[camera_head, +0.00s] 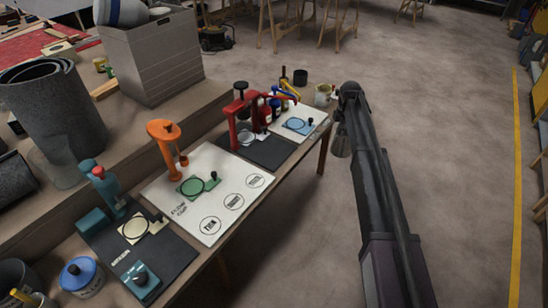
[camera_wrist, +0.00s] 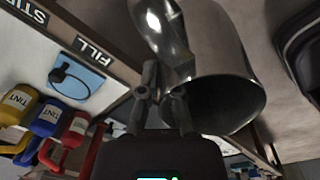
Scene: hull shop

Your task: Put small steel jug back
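The small steel jug (camera_wrist: 222,70) fills the upper middle of the wrist view, shiny, with its dark open mouth towards the lower right. My gripper (camera_wrist: 163,82) has its two fingers closed around the jug's handle. In the head view the jug (camera_head: 341,143) shows small and grey beside the end of my arm, just off the right end of the bench. My gripper (camera_head: 343,118) is small there and partly hidden by the arm.
Red, blue and yellow tint bottles (camera_wrist: 45,120) stand near the white sheet. Open floor (camera_head: 460,150) lies to the right.

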